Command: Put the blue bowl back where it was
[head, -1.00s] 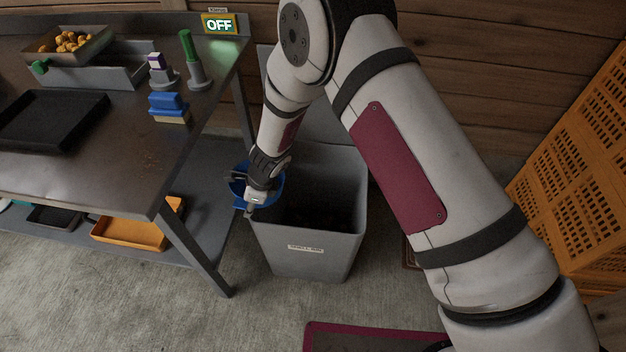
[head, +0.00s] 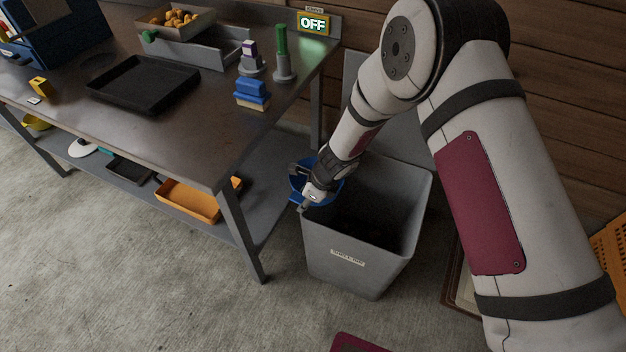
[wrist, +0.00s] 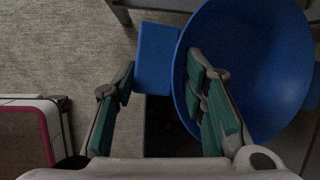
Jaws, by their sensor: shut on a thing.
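The blue bowl (head: 334,187) hangs at my gripper (head: 302,188), at the upper left rim of the grey bin (head: 345,268) in the head view. In the wrist view the bowl (wrist: 255,65) fills the upper right, with a flat blue tab (wrist: 155,58) on its left side. My gripper (wrist: 162,75) has one finger left of the tab and the other inside the bowl. It is shut on the bowl, though the exact contact is hard to see. Whether the bowl touches the bin rim cannot be told.
The steel bench (head: 190,128) stands left of the bin. An orange crate (head: 612,245) stands at the right.

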